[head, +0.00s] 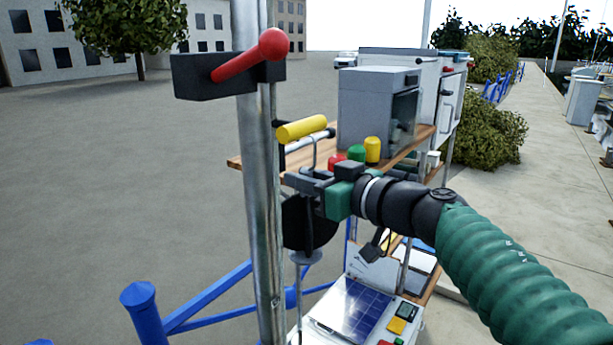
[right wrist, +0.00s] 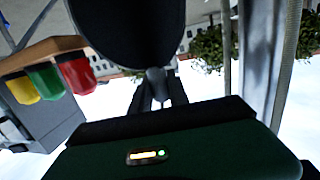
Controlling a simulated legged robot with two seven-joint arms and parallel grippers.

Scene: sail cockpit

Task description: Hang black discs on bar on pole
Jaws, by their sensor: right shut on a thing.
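A black disc (head: 298,222) is at my right gripper (head: 308,183), just right of the metal pole (head: 262,220). In the right wrist view the disc (right wrist: 125,28) fills the upper middle, and the shut fingers (right wrist: 158,90) meet a small grey stem at its lower edge. A thin wire hook (head: 316,150) rises above the gripper near a short metal bar (head: 308,143). I cannot tell whether the hook touches the bar. A yellow handle (head: 302,128) lies just above the bar. My left gripper is out of view.
A red lever (head: 250,56) on a black block sits high on the pole. Behind is a wooden shelf (head: 425,134) with a grey box (head: 375,112) and red, green and yellow knobs. A solar panel (head: 355,310) and blue rails (head: 205,298) are below.

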